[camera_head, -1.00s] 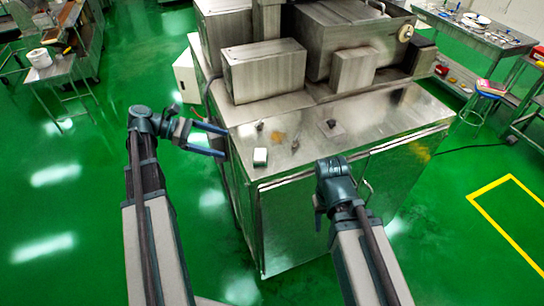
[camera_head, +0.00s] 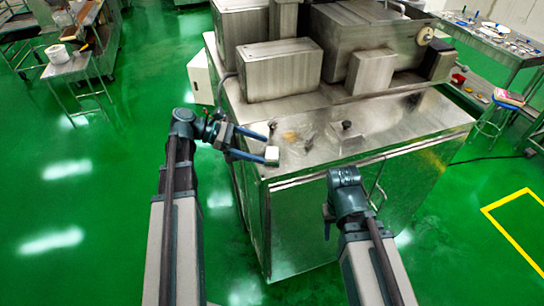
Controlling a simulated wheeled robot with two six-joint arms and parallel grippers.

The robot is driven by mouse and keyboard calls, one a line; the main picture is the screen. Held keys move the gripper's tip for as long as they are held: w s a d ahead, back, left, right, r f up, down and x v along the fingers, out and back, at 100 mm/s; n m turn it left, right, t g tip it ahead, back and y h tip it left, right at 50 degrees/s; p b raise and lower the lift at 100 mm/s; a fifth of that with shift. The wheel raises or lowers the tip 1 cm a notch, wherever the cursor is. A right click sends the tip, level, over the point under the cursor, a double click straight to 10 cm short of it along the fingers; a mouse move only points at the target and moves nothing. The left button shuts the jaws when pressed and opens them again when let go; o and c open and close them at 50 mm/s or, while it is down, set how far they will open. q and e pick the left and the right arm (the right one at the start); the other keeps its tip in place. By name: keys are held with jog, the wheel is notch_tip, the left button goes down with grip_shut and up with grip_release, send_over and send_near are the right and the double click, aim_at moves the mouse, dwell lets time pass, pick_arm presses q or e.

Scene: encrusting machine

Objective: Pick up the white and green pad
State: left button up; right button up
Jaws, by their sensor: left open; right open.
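The pad (camera_head: 272,153) is a small, mostly white block on the front left part of the metal machine top (camera_head: 330,160); its green part is too small to make out. My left gripper (camera_head: 266,148) is open, its two blue fingers pointing right over the machine's left edge. Its fingertips are at the pad, with the near finger reaching the pad's lower left side. I cannot tell whether they touch it. My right gripper (camera_head: 328,217) is in front of the machine's front face, low and mostly hidden by its own wrist; it is open and holds nothing visible.
Small dark knobs (camera_head: 347,125) stand on the machine top behind the pad. Large steel housings (camera_head: 279,70) rise at the back. A door handle (camera_head: 378,197) sticks out near my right arm.

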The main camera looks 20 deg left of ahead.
aim_at(272, 152)
pick_arm(q)
jog(key=b+x, duration=0.1)
jog(key=x, duration=0.4)
jog(key=shift+b, duration=0.35)
jog(key=shift+r, duration=0.1)
jog(key=c, duration=1.4)
pick_arm(e)
jog(key=shift+f, duration=0.9)
jog(key=shift+r, duration=0.1)
